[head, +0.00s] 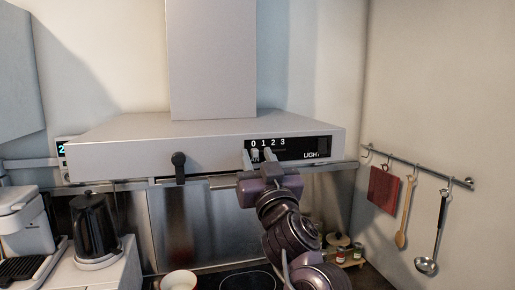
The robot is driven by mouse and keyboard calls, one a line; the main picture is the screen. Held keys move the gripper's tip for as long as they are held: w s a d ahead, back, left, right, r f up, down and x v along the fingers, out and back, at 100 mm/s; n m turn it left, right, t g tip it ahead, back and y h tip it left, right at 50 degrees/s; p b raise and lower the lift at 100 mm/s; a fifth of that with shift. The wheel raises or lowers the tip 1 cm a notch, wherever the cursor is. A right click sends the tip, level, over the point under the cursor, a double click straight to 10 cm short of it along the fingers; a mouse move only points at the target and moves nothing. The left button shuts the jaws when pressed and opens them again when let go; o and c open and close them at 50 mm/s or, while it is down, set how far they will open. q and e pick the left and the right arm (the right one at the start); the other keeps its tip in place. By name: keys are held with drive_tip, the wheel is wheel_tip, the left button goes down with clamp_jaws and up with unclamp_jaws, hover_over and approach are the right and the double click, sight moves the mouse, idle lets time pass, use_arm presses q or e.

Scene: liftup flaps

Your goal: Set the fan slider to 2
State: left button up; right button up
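The range hood (140,131) has a black control panel (290,153) on its front, marked 0 1 2 3 and LIGHT. A small pale piece (255,154), which looks like the fan slider, shows just below the 0. The gripper body covers the area just below the panel.
A dark knob-like piece (179,166) sits at the hood's front edge. A kettle (95,228) and coffee machine (27,225) stand at the lower left.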

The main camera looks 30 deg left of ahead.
use_arm(q)
drive_tip(key=shift+w+a+r, duration=0.15)
drive_tip(key=shift+w+a, duration=0.05)
clamp_jaws()
idle(0.3)
